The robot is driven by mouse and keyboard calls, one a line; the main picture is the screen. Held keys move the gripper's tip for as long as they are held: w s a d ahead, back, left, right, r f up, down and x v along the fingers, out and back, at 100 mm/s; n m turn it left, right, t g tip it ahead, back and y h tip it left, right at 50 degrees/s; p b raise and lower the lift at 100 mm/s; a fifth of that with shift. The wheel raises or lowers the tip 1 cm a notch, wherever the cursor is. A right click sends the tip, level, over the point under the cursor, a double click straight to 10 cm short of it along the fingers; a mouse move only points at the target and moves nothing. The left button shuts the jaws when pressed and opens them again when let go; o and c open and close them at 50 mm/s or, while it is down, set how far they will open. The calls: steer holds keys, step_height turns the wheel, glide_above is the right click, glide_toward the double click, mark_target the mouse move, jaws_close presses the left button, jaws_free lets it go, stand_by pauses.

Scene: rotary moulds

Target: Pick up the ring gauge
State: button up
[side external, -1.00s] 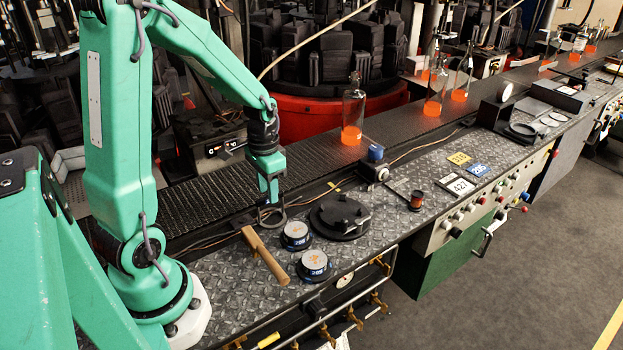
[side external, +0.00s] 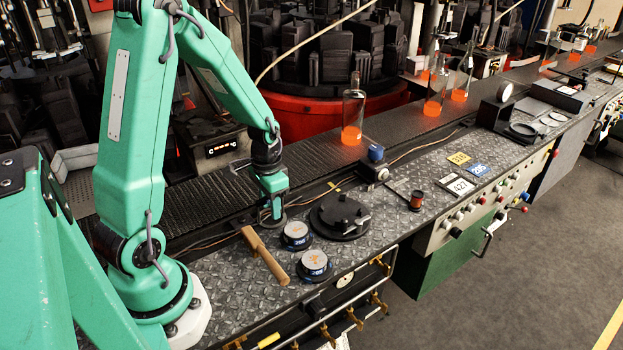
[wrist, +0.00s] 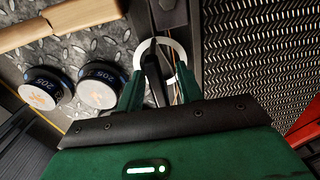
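The ring gauge (wrist: 172,45) shows in the wrist view as a pale metal ring with an open middle. It lies at the back edge of the bench plate. In the side view it (side external: 273,226) is a dark ring, partly hidden by my gripper. My gripper (side external: 272,216) is low over the ring gauge and points down. In the wrist view its two green fingers (wrist: 160,76) stand apart, one on each side of a dark upright part that rises over the ring. I see a gap between the fingers, and no clear grip on the ring.
A wooden-handled mallet (side external: 266,258) lies left of the ring gauge. The conveyor (side external: 300,162) with hot bottles (side external: 353,118) runs behind.

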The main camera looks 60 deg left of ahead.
stand_by(0.3)
jaws_close()
steer(key=shift+r, duration=0.15)
steer(key=shift+r, duration=0.7)
steer(key=r, duration=0.2)
steer(key=shift+d+r, duration=0.25)
steer(key=shift+r, duration=0.15)
steer(key=s+d+r, duration=0.1)
steer(key=d+r, duration=0.5)
steer(key=d, duration=0.5)
steer(key=shift+s+r, duration=0.3)
steer(key=shift+s, duration=0.05)
steer(key=shift+w+a+f, duration=0.15)
steer(key=shift+w+a, duration=0.4)
steer(key=shift+w, duration=0.2)
steer(key=shift+w+a+f, duration=0.1)
steer(key=shift+w+a, duration=0.4)
steer(key=shift+w, duration=0.25)
